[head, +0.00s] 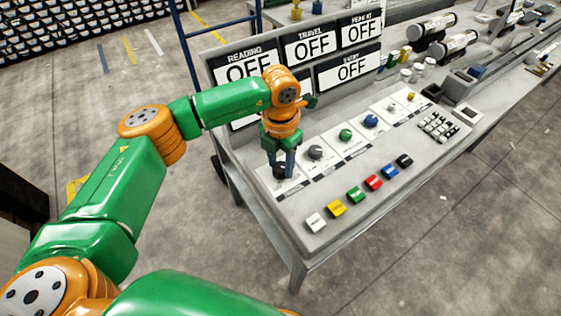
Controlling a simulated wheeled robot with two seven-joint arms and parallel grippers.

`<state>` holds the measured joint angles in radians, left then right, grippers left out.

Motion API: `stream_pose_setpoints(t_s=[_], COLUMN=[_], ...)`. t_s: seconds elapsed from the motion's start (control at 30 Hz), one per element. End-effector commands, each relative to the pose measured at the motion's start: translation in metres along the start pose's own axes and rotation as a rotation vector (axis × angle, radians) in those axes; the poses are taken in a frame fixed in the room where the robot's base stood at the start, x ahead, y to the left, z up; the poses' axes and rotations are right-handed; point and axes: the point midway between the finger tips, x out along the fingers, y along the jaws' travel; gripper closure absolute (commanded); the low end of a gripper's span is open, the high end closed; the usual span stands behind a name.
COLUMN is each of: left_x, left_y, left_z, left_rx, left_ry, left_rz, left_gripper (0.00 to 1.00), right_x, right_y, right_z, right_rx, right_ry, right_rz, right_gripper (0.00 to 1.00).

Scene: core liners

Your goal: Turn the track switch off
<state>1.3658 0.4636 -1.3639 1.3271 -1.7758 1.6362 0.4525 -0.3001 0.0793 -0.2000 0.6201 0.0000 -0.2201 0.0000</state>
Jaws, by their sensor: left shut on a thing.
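A row of switch knobs on white label plates runs along the sloped grey console (330,229). My left gripper (281,164) points down at the near left end of the row and is shut on the dark knob (280,172) there, whose top its fingers partly hide. To the right in the row are a grey knob (315,152), a green knob (345,134) and a blue knob (371,121). The plate labels are too small to read, so I cannot tell which is the track switch. My right gripper is not in view.
Display panels behind the knobs, such as the travel panel (311,44) and entry panel (348,70), read OFF. My arm partly covers others. Coloured buttons, including a red one (374,183), line the front. A keypad (439,127) is at right. Open floor lies in front.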

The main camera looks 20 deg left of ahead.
Motion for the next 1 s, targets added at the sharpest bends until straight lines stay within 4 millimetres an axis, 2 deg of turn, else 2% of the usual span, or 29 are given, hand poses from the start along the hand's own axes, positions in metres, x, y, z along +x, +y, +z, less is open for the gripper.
stream_pose_setpoints(t_s=[0.13,0.17,0.23,0.27,0.57,0.83,1.0], left_x=[-0.001,-0.001,-0.001,-0.001,-0.003,-0.055,-0.071], left_y=[0.001,0.001,0.001,0.001,0.000,0.000,0.001], left_z=[0.001,0.001,0.001,0.001,0.001,0.001,0.000], left_rx=[-0.003,-0.003,-0.002,-0.002,0.000,-0.001,-0.001], left_ry=[-0.004,-0.004,-0.004,-0.003,-0.002,-0.007,-0.003], left_rz=[0.001,0.001,0.001,0.001,0.001,0.002,0.001], left_gripper=[1.00,0.44,0.25,0.22,0.22,0.22,0.22], right_x=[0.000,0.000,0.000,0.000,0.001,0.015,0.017], right_y=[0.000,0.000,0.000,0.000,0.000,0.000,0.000], right_z=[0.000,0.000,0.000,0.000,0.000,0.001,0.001], right_rx=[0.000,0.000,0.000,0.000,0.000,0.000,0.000], right_ry=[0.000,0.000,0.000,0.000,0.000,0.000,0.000], right_rz=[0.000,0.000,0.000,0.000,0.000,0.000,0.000], right_gripper=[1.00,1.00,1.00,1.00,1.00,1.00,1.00])
